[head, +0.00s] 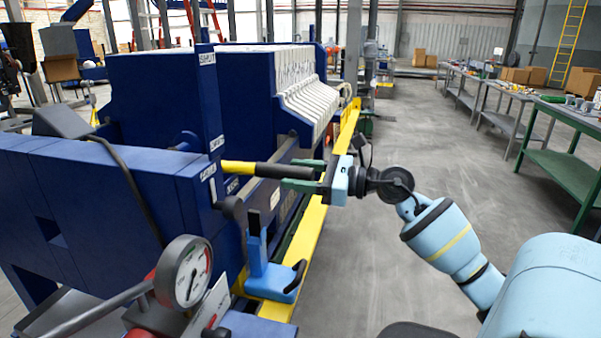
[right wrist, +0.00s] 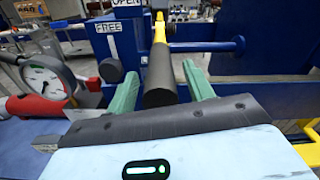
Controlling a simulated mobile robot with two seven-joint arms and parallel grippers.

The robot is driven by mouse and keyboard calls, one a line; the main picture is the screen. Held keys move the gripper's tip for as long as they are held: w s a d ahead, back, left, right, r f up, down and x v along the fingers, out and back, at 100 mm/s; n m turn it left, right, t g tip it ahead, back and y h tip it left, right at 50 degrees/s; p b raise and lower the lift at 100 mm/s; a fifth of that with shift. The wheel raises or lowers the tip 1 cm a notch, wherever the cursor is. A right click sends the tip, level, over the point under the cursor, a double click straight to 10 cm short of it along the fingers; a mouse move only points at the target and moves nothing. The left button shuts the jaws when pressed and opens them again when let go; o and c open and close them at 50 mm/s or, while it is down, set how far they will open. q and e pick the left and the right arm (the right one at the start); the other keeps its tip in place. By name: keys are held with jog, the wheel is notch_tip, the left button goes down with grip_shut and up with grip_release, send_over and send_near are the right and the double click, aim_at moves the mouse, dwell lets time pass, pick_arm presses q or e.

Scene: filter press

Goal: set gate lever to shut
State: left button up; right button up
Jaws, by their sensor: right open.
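The gate lever has a yellow bar (head: 238,167) and a black grip (head: 270,170). It sticks out roughly level from the blue press frame, toward my right gripper (head: 298,178). In the right wrist view, the lever's black grip (right wrist: 160,78) lies between the two green fingers of my right gripper (right wrist: 161,88). The fingers are open, with a gap visible on each side of the grip. White labels stand on the blue frame; the top one reads SHUT (head: 207,58). The wrist view shows the FREE label (right wrist: 108,27) and part of an OPEN label (right wrist: 127,3). My left gripper is out of view.
A pressure gauge (head: 187,272) stands at the lower left, near a blue bracket with a black handle (head: 265,265). A yellow rail (head: 310,220) runs along the press. White filter plates (head: 305,100) stand behind.

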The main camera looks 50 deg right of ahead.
grip_shut()
jog(key=shift+w, duration=0.1)
dwell(0.3)
jog(key=shift+r, duration=0.15)
